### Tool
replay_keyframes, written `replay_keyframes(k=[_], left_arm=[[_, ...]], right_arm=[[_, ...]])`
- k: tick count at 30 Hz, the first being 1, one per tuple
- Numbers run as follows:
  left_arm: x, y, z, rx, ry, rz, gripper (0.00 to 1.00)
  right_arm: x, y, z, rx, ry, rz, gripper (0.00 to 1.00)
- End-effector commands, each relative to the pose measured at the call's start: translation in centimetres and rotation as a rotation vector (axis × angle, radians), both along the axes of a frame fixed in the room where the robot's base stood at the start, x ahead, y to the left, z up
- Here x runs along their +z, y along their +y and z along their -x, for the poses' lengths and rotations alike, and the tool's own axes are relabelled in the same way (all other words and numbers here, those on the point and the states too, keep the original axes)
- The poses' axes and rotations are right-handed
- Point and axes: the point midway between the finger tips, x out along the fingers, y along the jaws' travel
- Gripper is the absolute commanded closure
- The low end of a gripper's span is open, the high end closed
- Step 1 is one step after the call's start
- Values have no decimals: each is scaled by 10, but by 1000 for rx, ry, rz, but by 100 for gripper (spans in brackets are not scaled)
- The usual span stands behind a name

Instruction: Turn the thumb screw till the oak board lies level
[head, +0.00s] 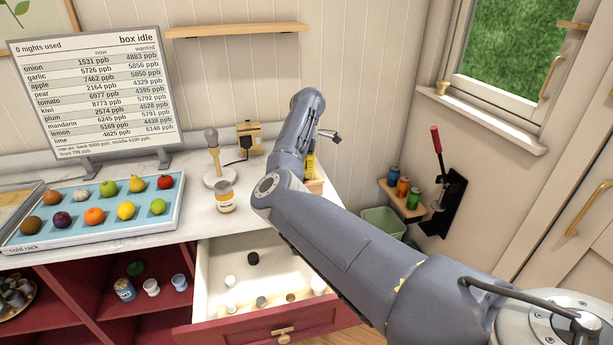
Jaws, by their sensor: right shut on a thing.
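My right arm reaches in from the lower right across the drawer, and its forearm covers the right end of the counter. My right gripper (331,136) shows only as a small dark part beside the wrist; its fingertips and what they hold are hidden. A pale wooden piece (315,184) with something yellow (311,163) shows partly behind the forearm; I cannot tell whether it is the oak board. A long wooden wall shelf (238,31) hangs above, its right end slightly higher in the picture. I cannot make out a thumb screw. My left gripper is out of view.
An open drawer (212,290) with small jars juts out below the counter. A tray of fruit (172,211), a sign (95,90), a jar (225,197) and a stand (218,181) are on the left. A red-handled press (437,140) hangs on the right wall.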

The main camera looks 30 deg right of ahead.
Motion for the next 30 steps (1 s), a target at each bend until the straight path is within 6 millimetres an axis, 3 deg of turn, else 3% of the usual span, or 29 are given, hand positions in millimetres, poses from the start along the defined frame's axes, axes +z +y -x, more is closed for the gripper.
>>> replay_keyframes(k=[12, 30], left_arm=[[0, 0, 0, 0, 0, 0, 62], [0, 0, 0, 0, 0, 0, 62]], right_arm=[[1, 0, 0, 2, 1, -1, 79], [37, 0, 0, 2, 0, 0, 79]])
